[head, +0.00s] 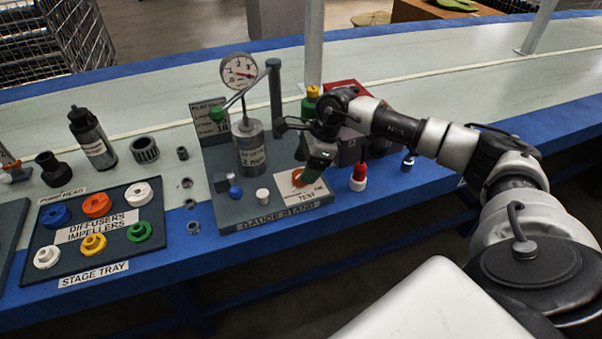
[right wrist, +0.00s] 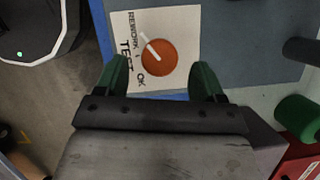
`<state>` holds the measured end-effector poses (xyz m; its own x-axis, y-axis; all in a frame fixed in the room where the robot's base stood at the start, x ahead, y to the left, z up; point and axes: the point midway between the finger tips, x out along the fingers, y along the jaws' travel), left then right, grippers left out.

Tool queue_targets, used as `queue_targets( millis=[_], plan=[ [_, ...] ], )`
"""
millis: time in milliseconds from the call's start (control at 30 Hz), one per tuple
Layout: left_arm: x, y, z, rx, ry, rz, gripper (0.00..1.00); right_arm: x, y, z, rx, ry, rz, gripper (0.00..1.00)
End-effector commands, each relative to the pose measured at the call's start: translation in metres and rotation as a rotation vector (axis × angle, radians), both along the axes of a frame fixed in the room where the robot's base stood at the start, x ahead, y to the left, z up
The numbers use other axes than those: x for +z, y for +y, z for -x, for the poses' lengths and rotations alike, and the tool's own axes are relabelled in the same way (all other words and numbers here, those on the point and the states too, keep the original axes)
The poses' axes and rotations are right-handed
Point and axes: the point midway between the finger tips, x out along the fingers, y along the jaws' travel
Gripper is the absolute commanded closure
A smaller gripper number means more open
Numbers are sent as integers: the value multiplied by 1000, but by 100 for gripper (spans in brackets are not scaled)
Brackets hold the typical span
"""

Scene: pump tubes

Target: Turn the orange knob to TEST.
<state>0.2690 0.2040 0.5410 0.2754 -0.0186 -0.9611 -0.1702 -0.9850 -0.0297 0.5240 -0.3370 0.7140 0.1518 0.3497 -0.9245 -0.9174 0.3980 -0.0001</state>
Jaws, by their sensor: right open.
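The orange knob (head: 298,177) sits on a white label plate on the gauge stand (head: 262,222), partly hidden behind my right gripper in the head view. In the right wrist view the orange knob (right wrist: 164,60) is round with a white pointer line. The label plate (right wrist: 182,22) reads REWORK, TEST and OK along one side. The pointer slants to the upper left, towards the REWORK end. My right gripper (head: 314,168) is open; in the right wrist view its green fingers (right wrist: 161,78) are apart, with the knob ahead between them, not gripped. My left gripper is not in view.
A pressure gauge (head: 239,71) on a grey cylinder (head: 251,155) stands left of the knob. A red-tipped bottle (head: 359,176) stands close on the right. The stage tray (head: 70,240) with coloured rings lies at the left. The counter's front edge is blue.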

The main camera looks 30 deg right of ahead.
Motion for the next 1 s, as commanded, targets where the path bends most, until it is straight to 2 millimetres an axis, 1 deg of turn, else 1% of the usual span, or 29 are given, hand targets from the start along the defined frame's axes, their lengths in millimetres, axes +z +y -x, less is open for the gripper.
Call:
queue_targets(
  millis=[33,200,533,567,800,867,1000],
  plan=[
    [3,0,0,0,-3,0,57,-9,3,-1,1,2,-1,31],
    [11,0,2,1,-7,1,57,-22,8,-3,-1,1,-1,31],
    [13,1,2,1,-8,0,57,-25,10,-4,-1,0,-1,31],
    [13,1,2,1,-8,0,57,-25,10,-4,-1,0,-1,34],
    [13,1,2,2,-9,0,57,-25,10,-4,-2,0,-1,71],
    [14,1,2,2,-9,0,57,-25,10,-4,-1,1,-2,80],
    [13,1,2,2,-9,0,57,-25,10,-4,4,0,-1,80]
  ],
)
